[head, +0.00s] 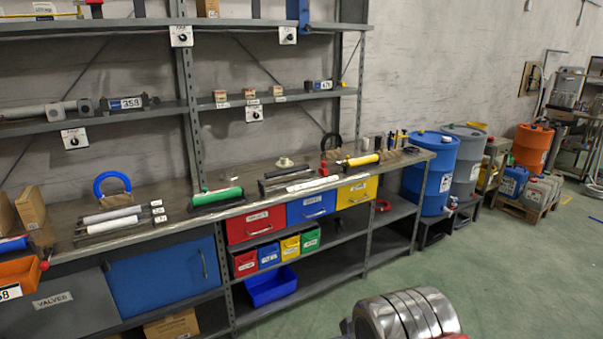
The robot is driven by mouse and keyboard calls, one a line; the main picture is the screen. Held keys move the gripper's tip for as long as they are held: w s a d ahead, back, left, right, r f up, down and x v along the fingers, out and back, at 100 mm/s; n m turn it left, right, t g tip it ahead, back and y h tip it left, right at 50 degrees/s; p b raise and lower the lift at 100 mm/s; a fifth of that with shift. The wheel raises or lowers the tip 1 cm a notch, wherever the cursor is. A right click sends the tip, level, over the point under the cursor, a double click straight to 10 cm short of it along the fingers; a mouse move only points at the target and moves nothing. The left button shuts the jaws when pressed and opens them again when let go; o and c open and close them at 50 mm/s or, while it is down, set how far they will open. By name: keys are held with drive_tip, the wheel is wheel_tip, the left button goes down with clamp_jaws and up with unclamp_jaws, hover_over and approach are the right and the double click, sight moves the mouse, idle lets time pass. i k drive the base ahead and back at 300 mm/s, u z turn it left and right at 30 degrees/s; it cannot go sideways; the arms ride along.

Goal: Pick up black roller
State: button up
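Several rollers lie in groups along the workbench top (160,190). A dark, black-looking roller (288,172) lies near the middle of the bench, behind a white roller (312,184); at this size its ends are not clear. A green roller (217,196) with a dark part along its front lies to the left of it. A yellow roller (360,160) lies to the right. Grey and white rollers (108,225) lie farther left. My gripper is not clearly in view; a shiny metal banded part, apparently of my arm, shows at the bottom right, well apart from the bench.
Red, blue and yellow drawers (311,207) sit under the bench, with small bins and an open blue bin (270,287) below. A shelf (270,98) runs above the bench. Blue, grey and orange barrels (533,148) stand at the right. The green floor (520,270) before the bench is clear.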

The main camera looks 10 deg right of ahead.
sight(296, 168)
drive_tip(key=i, duration=2.05)
drive_tip(key=z, duration=1.55)
drive_tip(key=i, duration=0.6)
drive_tip(key=u, duration=0.1)
